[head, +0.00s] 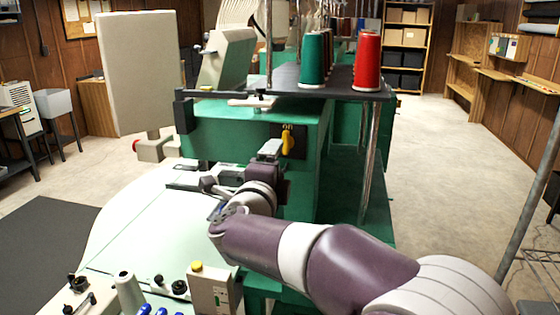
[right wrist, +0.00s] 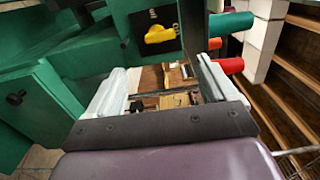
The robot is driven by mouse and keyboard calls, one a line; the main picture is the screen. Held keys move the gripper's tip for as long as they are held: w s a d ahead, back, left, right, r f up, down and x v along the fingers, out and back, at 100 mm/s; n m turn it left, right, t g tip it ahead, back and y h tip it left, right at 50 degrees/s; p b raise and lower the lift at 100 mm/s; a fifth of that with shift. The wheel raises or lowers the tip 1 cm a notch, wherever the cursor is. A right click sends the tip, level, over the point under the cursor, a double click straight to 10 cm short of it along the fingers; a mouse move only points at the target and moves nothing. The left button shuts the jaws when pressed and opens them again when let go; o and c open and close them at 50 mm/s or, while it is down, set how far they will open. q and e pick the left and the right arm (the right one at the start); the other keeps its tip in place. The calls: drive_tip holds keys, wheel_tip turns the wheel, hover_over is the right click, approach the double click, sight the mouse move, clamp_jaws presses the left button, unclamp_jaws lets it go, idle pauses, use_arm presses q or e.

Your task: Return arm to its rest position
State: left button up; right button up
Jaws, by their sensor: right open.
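My right arm reaches in from the lower right of the head view. Its gripper (head: 270,150) is beside the yellow rotary switch (head: 287,142) on the front of the green machine (head: 255,125). In the right wrist view the two pale fingers of this gripper (right wrist: 163,88) stand apart with nothing held between them. The yellow switch (right wrist: 160,34) shows beyond the fingers on its black plate, apart from them. Its lettering in the head view appears to read ON. My left gripper is not in view.
A dark shelf (head: 330,88) on metal posts carries green (head: 313,60) and red (head: 367,62) thread cones above the arm. A pale panel (head: 142,75) stands at left. A pale round table (head: 140,225) lies below the gripper. Open floor (head: 440,160) lies at right.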

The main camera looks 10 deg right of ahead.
drive_tip(key=shift+s+a, duration=0.15)
drive_tip(key=shift+s, duration=0.3)
drive_tip(key=s+d+f+n+g+y+p, duration=0.2)
drive_tip(key=s+f+n+g+y+p, duration=0.25)
drive_tip(key=f+n, duration=0.4)
drive_tip(key=s+d+f+n+g+y+p, duration=0.1)
drive_tip(key=s+f+n+g+y+p, duration=0.35)
drive_tip(key=f+n, duration=0.4)
drive_tip(key=s+d+f+n+g+h, duration=0.1)
drive_tip(key=s+d+f+n+g, duration=0.1)
drive_tip(key=s, duration=0.6)
drive_tip(key=s+d+f+n+g+h+p, duration=0.1)
drive_tip(key=s+d+n+g, duration=0.3)
drive_tip(key=s, duration=0.4)
drive_tip(key=shift+f, duration=0.8)
